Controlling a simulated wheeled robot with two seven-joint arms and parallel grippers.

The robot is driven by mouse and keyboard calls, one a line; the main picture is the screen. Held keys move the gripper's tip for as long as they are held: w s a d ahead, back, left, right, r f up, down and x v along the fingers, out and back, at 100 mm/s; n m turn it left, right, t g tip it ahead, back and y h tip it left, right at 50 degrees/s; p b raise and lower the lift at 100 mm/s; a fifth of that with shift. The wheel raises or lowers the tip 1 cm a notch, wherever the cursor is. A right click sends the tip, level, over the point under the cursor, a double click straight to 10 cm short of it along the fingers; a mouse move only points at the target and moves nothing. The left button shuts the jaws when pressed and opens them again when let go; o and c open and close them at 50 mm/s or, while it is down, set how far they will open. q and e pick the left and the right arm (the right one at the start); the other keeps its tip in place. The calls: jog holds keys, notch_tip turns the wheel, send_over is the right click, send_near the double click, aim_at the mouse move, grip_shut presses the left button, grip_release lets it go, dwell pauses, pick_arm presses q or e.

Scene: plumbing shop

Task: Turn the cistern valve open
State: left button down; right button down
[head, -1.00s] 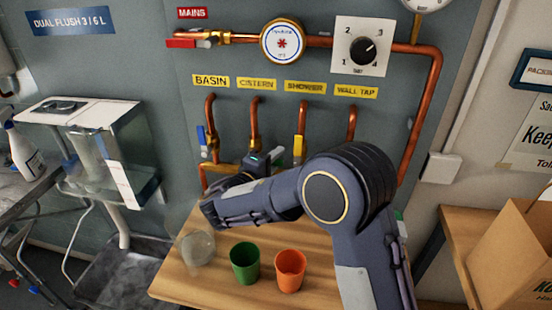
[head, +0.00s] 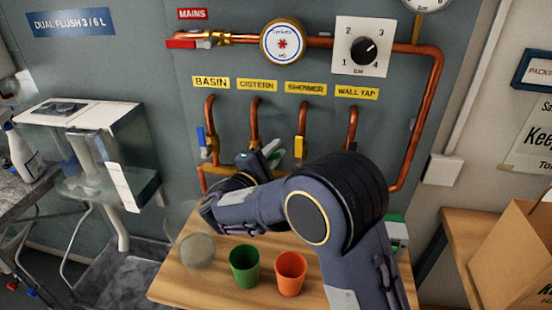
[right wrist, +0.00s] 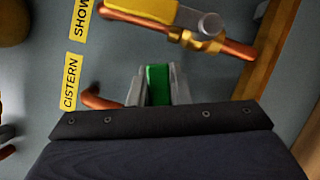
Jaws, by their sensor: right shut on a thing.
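The cistern label (head: 257,86) is on the wall panel above a copper pipe (head: 254,118) that runs down behind my right gripper (head: 268,154). In the right wrist view, the gripper's two grey fingers (right wrist: 156,86) are shut on a green lever handle (right wrist: 157,84), on the pipe beside the cistern label (right wrist: 70,82). In the head view the valve body is mostly hidden by the gripper, so the lever's exact angle is hard to tell. My left gripper is not in view.
The shower valve's yellow lever (head: 302,147) is close on the right. The basin valve's blue lever (head: 201,137) is on the left. A clear glass (head: 197,249), a green cup (head: 244,266) and an orange cup (head: 291,272) stand on the wooden bench (head: 190,289) below.

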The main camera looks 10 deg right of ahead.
jog(key=shift+w+a+r+n+t+y+p, duration=0.25)
jog(key=shift+a+r+n+t+y+p, duration=0.5)
jog(key=shift+n, duration=1.5)
jog(key=shift+w+a+r+n+t+y+p, duration=0.2)
jog(key=shift+w+a+r+n+t+p, duration=0.25)
jog(key=shift+n+t, duration=1.25)
jog(key=shift+w+a+r+n+t+y+p, duration=0.1)
jog(key=shift+a+r+n+t+y+p, duration=0.5)
jog(key=shift+n, duration=2.25)
jog(key=shift+a+g, duration=0.25)
jog(key=c, duration=1.3)
grip_release()
jog(key=shift+r, duration=0.1)
jog(key=shift+c, duration=0.2)
jog(key=b+v, duration=0.2)
jog(key=v, duration=0.5)
jog(key=shift+s+a+f, duration=0.2)
jog(key=shift+s+f, duration=0.05)
